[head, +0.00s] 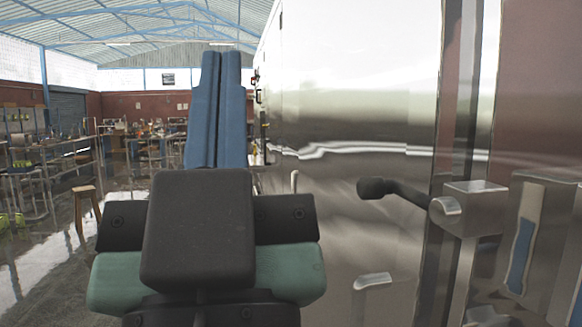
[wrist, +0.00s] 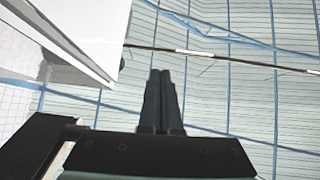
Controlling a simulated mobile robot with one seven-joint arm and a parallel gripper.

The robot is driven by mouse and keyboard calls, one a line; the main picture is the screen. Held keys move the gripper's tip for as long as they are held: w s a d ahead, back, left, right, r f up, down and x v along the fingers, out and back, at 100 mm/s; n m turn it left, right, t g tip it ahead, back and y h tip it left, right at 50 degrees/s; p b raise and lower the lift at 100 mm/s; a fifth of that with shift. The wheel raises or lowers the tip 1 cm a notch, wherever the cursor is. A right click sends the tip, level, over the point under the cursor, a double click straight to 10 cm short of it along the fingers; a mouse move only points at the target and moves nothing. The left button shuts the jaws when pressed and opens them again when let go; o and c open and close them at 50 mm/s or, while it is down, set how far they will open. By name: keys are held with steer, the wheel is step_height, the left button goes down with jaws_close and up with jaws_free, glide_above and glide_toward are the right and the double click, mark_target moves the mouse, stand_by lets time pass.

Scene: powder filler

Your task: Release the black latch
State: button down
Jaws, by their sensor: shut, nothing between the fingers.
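My gripper (head: 221,56) points up in the head view, its two blue-grey fingers side by side and shut with nothing between them. It also shows in the wrist view (wrist: 161,74), its fingers against the roof. In the head view, a lever with a black knob (head: 376,188) sticks out to the left from a metal block on the machine, to the right of my gripper and apart from it. Small dark fittings (head: 258,96) sit on the machine's far left edge, just right of my fingers. I cannot tell which of these is the black latch.
The shiny metal machine (head: 345,110) fills the right side of the head view. A metal post and the block (head: 470,208) stand at the right. A wooden stool (head: 86,205) and workbenches are far left. Open floor lies at the left.

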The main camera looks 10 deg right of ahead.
steer(key=w+d+g+p, duration=0.5)
steer(key=w+d+p, duration=0.2)
steer(key=w+d, duration=0.15)
steer(key=d+f+g+p, duration=0.5)
steer(key=d, duration=0.6)
steer(key=shift+s+n, duration=0.15)
steer(key=shift+n, duration=0.25)
steer(key=w+f+p, duration=0.5)
steer(key=w+p, duration=0.1)
steer(key=w, duration=0.4)
steer(key=shift+w, duration=0.3)
steer(key=shift+d+r, duration=0.1)
steer(key=shift+d, duration=0.05)
